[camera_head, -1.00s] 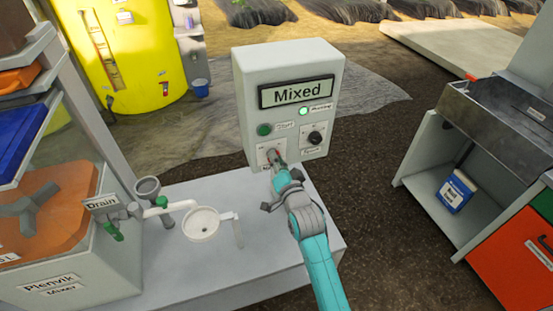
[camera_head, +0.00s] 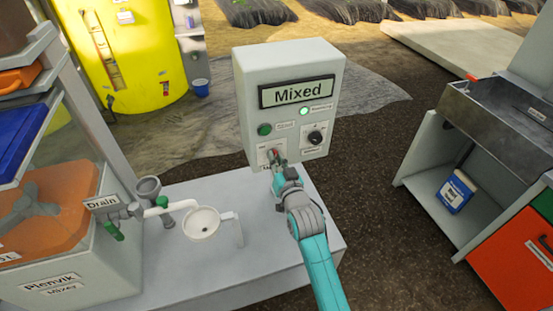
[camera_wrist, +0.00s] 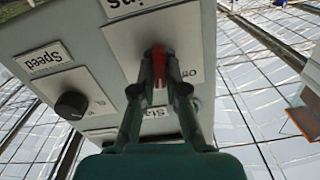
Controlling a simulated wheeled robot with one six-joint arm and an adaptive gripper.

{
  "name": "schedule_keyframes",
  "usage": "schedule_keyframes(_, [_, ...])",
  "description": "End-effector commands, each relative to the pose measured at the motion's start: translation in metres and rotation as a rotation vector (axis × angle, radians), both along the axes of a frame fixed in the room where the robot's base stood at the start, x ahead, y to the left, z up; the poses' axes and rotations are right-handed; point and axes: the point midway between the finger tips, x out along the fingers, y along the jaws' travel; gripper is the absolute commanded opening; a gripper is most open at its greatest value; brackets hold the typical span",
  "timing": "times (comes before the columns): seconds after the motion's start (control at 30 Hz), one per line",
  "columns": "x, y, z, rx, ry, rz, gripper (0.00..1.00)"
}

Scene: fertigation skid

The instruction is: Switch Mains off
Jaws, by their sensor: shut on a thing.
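The Mains switch is a small red lever on a white plate (camera_wrist: 187,41) at the lower left of the grey control box. The red lever (camera_wrist: 158,62) shows between my fingertips in the wrist view, which sees the box upside down. My gripper (camera_wrist: 160,80) is shut on this lever. In the head view my gripper (camera_head: 277,160) reaches the lower left of the box front and covers much of the switch plate. Whether the lever points to on or off I cannot tell, because the fingers hide part of it.
The control box (camera_head: 241,100) has a display (camera_head: 297,92) reading "Mixed", a lit green lamp (camera_head: 304,111), a green button (camera_head: 264,129) and a black Speed knob (camera_head: 315,137).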

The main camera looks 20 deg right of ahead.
Motion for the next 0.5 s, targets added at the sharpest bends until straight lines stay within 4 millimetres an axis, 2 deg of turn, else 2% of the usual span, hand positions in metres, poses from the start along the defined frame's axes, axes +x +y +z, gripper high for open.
schedule_keyframes(0.5, [0.0019,0.0026,0.0038,-0.491,-0.007,-0.002,0.0])
